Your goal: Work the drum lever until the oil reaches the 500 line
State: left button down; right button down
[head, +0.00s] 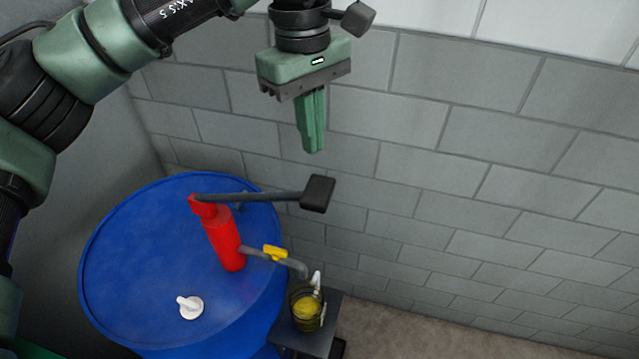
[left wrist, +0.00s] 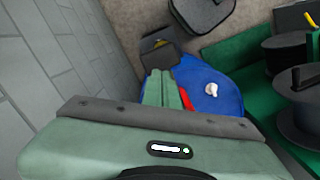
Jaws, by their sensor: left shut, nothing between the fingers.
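A red hand pump (head: 223,238) stands on top of a blue drum (head: 125,250). Its grey lever (head: 255,197) reaches out to the right and ends in a black grip (head: 317,193). A spout with a yellow valve handle (head: 274,252) leads to a clear jug (head: 307,306) holding yellow oil; its lines are too small to read. My left gripper (head: 313,150) is shut and empty, above the black grip and apart from it. In the left wrist view the closed fingers (left wrist: 161,75) point toward the drum (left wrist: 222,88). My right gripper is not in view.
The jug stands on a small dark stand (head: 290,338) beside the drum. A white cap (head: 190,307) sits on the drum top. A grey block wall (head: 480,150) runs behind. Dark round items on a green surface (left wrist: 245,52) show in the left wrist view.

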aim_at(318, 188)
pick_arm(q)
jog(key=shift+w+f+b, duration=0.1)
jog(key=shift+f+b, duration=0.4)
jog(key=shift+f, duration=0.3)
jog(key=shift+s+d+f+b, duration=0.15)
jog(key=shift+f+b, duration=0.7)
jog(key=shift+f, duration=0.55)
jog(key=shift+s+d+f+b, duration=0.1)
jog(key=shift+f+b, duration=0.75)
jog(key=shift+f, duration=0.55)
